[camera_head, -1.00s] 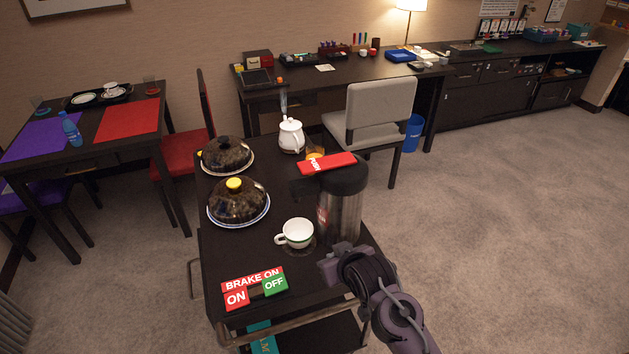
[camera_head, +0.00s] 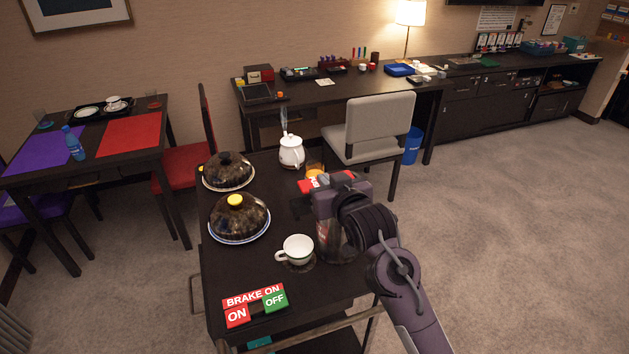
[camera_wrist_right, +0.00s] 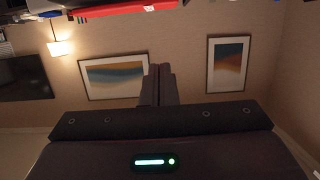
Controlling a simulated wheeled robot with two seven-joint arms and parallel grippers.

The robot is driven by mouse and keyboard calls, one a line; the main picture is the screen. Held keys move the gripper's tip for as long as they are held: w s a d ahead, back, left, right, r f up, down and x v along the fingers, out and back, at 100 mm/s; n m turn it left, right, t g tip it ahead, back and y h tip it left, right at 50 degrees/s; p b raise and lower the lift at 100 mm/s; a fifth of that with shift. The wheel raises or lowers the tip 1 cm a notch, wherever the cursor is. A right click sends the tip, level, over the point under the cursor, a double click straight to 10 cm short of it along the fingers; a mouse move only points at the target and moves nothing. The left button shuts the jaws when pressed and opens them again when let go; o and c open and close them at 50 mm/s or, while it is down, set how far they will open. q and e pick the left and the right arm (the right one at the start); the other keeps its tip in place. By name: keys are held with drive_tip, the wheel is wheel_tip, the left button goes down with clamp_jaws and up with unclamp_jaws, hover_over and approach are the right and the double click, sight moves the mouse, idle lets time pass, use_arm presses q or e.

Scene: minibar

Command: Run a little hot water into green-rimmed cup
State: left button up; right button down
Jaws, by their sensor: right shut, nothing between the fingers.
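The green-rimmed cup (camera_head: 297,249) stands upright on a dark round coaster on the trolley, its handle to the left. It stands just left of the pump flask (camera_head: 334,243), whose clear body shows partly behind my right arm. The flask's red push lever (camera_head: 314,181) shows beyond my right gripper (camera_head: 313,192), which is at the flask's top. In the right wrist view my gripper's fingers (camera_wrist_right: 158,72) are together and empty, with the red lever (camera_wrist_right: 110,11) along the top edge. I cannot tell whether they touch the lever. The flask's spout is hidden. My left gripper is out of view.
Two domed dishes (camera_head: 239,217) stand on the trolley's left. A white kettle (camera_head: 291,152) and an orange drink (camera_head: 314,169) stand at its back. A brake panel (camera_head: 255,304) is at the front. A grey chair (camera_head: 368,129) stands behind; floor at right is clear.

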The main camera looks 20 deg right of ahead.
drive_tip(key=p, duration=0.3)
hover_over(314, 183)
drive_tip(key=s, duration=0.2)
drive_tip(key=shift+a+f, duration=0.35)
drive_tip(key=shift+f, duration=0.5)
drive_tip(key=f, duration=0.3)
drive_tip(key=shift+s+p, duration=0.2)
drive_tip(key=shift+p, duration=0.1)
drive_tip(key=shift+f, duration=0.65)
drive_tip(key=f, duration=0.1)
drive_tip(key=f+n+b, duration=0.1)
drive_tip(key=shift+a+f+h, duration=0.2)
drive_tip(key=shift+f+h, duration=0.1)
drive_tip(key=shift+s+f, duration=0.1)
